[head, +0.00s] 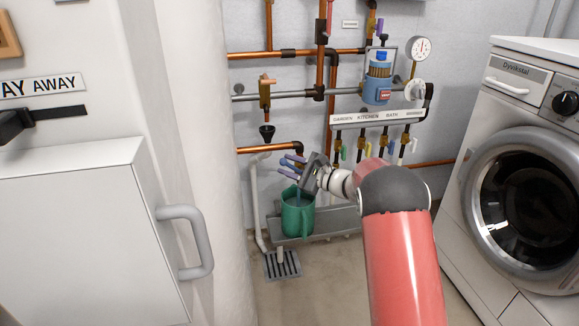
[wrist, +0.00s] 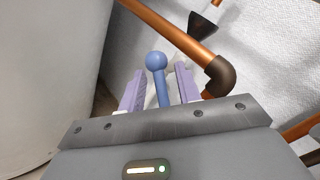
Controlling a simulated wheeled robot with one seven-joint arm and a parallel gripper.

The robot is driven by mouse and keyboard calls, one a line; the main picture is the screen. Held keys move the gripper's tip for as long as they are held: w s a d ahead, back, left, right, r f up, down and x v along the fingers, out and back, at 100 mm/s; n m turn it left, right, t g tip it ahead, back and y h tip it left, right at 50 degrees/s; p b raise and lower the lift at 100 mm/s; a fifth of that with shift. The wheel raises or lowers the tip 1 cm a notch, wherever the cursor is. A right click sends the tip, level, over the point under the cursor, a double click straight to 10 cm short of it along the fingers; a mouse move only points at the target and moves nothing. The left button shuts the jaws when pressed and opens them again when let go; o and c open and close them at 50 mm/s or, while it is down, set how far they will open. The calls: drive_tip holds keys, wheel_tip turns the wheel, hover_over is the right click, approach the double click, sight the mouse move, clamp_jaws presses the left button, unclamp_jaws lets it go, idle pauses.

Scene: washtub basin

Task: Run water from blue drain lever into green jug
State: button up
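The blue drain lever (wrist: 162,88), with a round knob, stands between the two purple fingers of my gripper (wrist: 160,88) in the wrist view. The fingers are apart, with a gap seen on each side of the lever. In the head view my gripper (head: 290,166) is at the low pipes, just above the green jug (head: 298,220). The jug stands upright on a grey ledge (head: 330,226), with its handle towards the right. A thin bluish streak shows at its mouth; I cannot tell if it is water. My gripper hides most of the drain outlet.
Copper pipes with a black funnel (head: 267,132) run above the jug. Several labelled taps hang under a white sign strip (head: 377,117). A floor grate (head: 283,264) lies in front of the ledge. A white cabinet (head: 75,230) is at left, a washing machine (head: 520,190) at right.

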drive_tip(key=shift+a, duration=0.15)
drive_tip(key=shift+c, duration=0.4)
clamp_jaws()
